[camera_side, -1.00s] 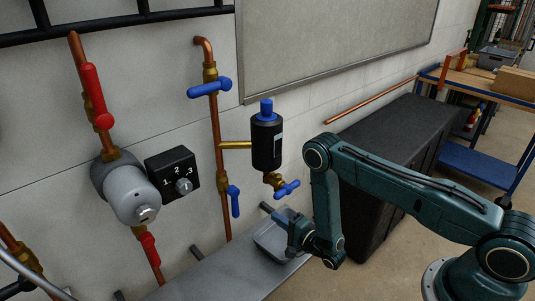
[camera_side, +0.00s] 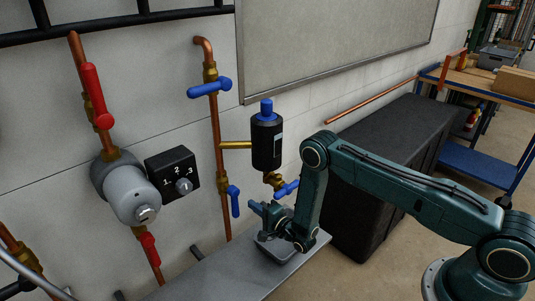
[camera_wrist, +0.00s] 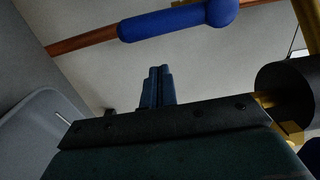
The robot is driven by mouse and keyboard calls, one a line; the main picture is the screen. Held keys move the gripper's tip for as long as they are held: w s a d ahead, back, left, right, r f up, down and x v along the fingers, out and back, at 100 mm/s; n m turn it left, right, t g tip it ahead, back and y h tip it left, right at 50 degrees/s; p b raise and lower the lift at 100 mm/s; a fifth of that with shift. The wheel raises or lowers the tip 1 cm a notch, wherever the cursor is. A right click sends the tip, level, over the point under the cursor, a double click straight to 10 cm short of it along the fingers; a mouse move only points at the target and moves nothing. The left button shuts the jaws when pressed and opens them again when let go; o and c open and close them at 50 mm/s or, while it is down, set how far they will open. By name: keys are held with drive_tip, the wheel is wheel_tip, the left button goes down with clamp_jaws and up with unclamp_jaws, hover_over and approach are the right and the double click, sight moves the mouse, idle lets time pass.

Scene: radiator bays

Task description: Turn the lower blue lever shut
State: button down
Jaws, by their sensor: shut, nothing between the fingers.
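The lower blue lever (camera_side: 234,201) hangs down alongside the vertical copper pipe (camera_side: 215,135), parallel to it. In the wrist view the lower blue lever (camera_wrist: 175,22) lies along the pipe at the top of the picture, beyond my fingertips. My gripper (camera_side: 256,207) is to the right of the lever's lower end in the side view, apart from it. The wrist view shows its fingers (camera_wrist: 158,72) pressed together, empty, with a gap to the lever.
The upper blue lever (camera_side: 209,88) sits crosswise on the pipe. A black canister (camera_side: 267,142) with a blue drain handle (camera_side: 287,189) is close above my gripper. A grey tray (camera_side: 276,252) lies below on a ledge (camera_side: 215,277). A selector box (camera_side: 172,174) is left of the pipe.

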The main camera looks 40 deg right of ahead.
sight(236, 212)
drive_tip(key=shift+w+a, duration=0.2)
drive_tip(key=shift+a, duration=0.95)
drive_tip(key=shift+a, duration=0.15)
drive_tip(key=shift+a+f+m, duration=0.1)
drive_tip(key=shift+a+m, duration=0.35)
drive_tip(key=shift+m, duration=0.25)
drive_tip(key=shift+a+f+m, duration=0.15)
drive_tip(key=shift+a+m, duration=0.95)
drive_tip(key=shift+m, duration=0.5)
drive_tip(key=shift+a+r+m+t, duration=0.1)
drive_tip(key=shift+a+r+m, duration=0.2)
drive_tip(key=shift+a+m, duration=0.75)
drive_tip(key=shift+a+r+m+t, duration=0.1)
drive_tip(key=shift+a+r+m, duration=0.35)
drive_tip(key=shift+m, duration=1.1)
drive_tip(key=shift+a+r+m+t, duration=0.1)
drive_tip(key=shift+a+r+m, duration=0.1)
drive_tip(key=shift+a+m, duration=0.9)
drive_tip(key=shift+d+m+h, duration=0.25)
drive_tip(key=shift+m+h, duration=0.05)
drive_tip(key=shift+d+f, duration=0.1)
